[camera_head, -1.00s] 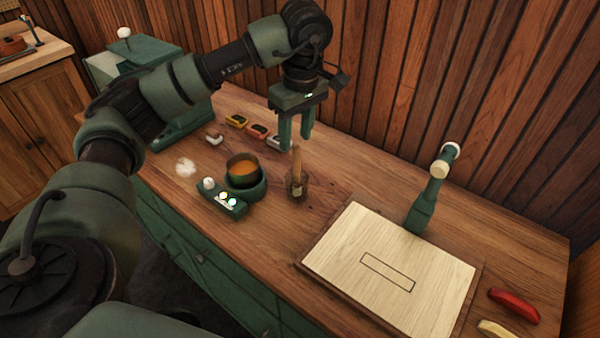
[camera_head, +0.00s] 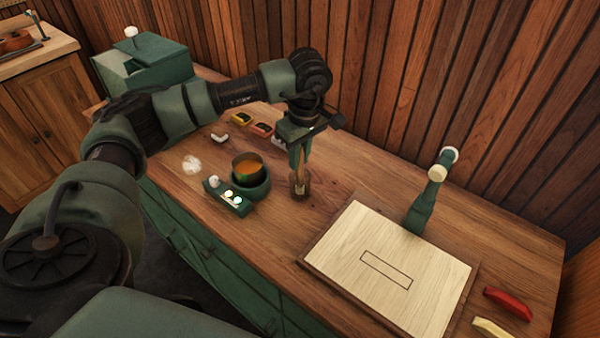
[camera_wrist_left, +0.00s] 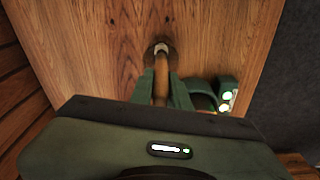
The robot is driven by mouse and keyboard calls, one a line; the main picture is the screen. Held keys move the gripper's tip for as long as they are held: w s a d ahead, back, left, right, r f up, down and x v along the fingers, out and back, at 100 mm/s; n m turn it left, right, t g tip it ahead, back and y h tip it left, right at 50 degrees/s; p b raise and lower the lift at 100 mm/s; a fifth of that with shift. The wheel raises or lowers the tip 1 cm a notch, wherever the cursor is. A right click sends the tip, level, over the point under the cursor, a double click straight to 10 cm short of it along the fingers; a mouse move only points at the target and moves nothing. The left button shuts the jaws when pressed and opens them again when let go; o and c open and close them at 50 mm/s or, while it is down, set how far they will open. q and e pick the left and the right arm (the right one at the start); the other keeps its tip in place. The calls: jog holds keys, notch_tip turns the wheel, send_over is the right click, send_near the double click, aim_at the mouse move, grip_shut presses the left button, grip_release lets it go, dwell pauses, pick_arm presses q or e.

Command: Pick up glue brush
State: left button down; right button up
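The glue brush has a wooden handle and stands upright in a small brown jar (camera_head: 300,187) on the workbench. In the left wrist view the glue brush (camera_wrist_left: 160,92) runs between the fingers, and the jar (camera_wrist_left: 161,50) shows just beyond the tips. My left gripper (camera_head: 299,160) points down over the jar, with its green fingers on either side of the handle; it also shows in the left wrist view (camera_wrist_left: 162,80). Whether the fingers press on the handle cannot be told. My right gripper is not in view.
A glue pot (camera_head: 250,173) in a green holder and a small green block with lit knobs (camera_head: 229,196) stand close left of the jar. A pale board (camera_head: 390,268) lies to the right, with a green clamp-like tool (camera_head: 424,200) behind it.

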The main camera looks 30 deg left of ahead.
pick_arm(q)
jog(key=shift+r, duration=0.2)
notch_tip(320, 180, up, 12)
jog(key=b, duration=0.2)
jog(key=shift+f+b, duration=0.1)
jog(key=shift+b, duration=0.25)
notch_tip(320, 180, up, 8)
jog(key=p, duration=0.2)
jog(key=shift+f, duration=0.1)
